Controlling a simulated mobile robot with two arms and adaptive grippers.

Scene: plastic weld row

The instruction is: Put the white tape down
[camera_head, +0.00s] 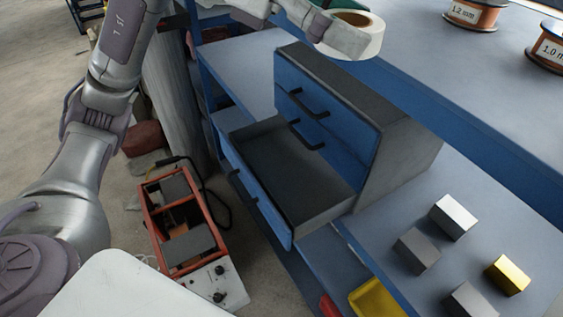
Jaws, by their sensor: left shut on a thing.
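The white tape (366,40) is a roll with a tan inner ring, at the top middle of the head view. My left gripper (322,26) is at the roll's left side and shut on it. The roll is at the front edge of the upper blue shelf; I cannot tell whether it touches the surface. My left arm runs up the left side and partly leaves the top of the picture. My right gripper is not in view.
A blue and grey drawer cabinet (400,165) stands below with its lower drawer (290,165) pulled out and empty. Spools (472,14) sit on the upper shelf (450,85), with bare room left of them. Several metal blocks (453,217) lie at lower right.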

